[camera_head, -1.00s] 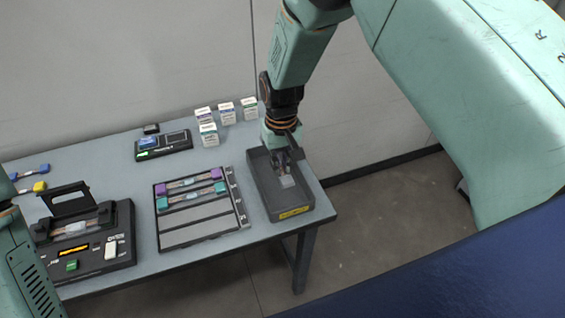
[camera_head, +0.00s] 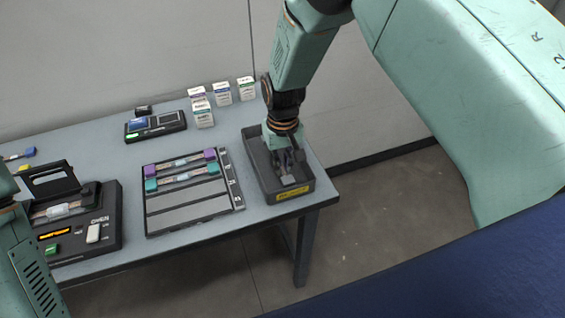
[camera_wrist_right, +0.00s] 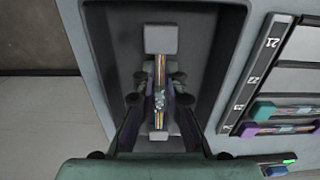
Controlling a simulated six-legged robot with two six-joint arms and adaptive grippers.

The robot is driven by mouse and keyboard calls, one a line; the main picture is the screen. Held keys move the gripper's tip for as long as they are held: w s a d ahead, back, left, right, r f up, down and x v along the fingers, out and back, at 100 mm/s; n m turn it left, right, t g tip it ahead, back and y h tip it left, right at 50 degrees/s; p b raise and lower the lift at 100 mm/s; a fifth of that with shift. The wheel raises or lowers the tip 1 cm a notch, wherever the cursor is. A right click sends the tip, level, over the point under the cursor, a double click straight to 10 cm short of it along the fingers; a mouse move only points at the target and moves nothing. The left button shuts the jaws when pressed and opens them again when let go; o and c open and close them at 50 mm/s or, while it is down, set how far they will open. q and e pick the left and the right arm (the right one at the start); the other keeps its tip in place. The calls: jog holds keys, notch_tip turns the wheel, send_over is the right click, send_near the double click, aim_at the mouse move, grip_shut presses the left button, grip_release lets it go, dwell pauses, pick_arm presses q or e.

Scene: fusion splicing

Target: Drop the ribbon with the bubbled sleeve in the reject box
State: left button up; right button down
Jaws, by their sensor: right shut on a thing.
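The reject box (camera_head: 254,165) is a dark grey open bin with a yellow label at the table's right end. My right gripper (camera_head: 287,162) points down inside its walls. In the right wrist view my right gripper (camera_wrist_right: 159,98) is shut on the ribbon (camera_wrist_right: 160,72), a thin striped strip with a grey block at each end. Its clear sleeve (camera_wrist_right: 159,100) shows pale speckles like bubbles between the fingers. The ribbon is over the box floor; I cannot tell whether it touches. My left gripper is out of view; only part of the left arm shows.
A ribbon rack (camera_head: 190,214) left of the box holds a purple-ended and a teal-ended ribbon. The splicer (camera_head: 105,220) stands at the left with its lid up. A small device (camera_head: 155,127) and several small white boxes (camera_head: 222,93) stand behind. The box's walls surround the gripper.

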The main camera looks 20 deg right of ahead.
jog(key=shift+a, duration=0.1)
jog(key=c, duration=1.7)
grip_release()
jog(key=shift+a+r, duration=0.1)
jog(key=shift+a, duration=0.05)
jog(key=o, duration=0.4)
jog(key=shift+d, duration=0.25)
jog(key=shift+c, duration=0.2)
jog(key=shift+a, duration=0.2)
notch_tip(320, 180, up, 12)
jog(key=shift+s, duration=0.1)
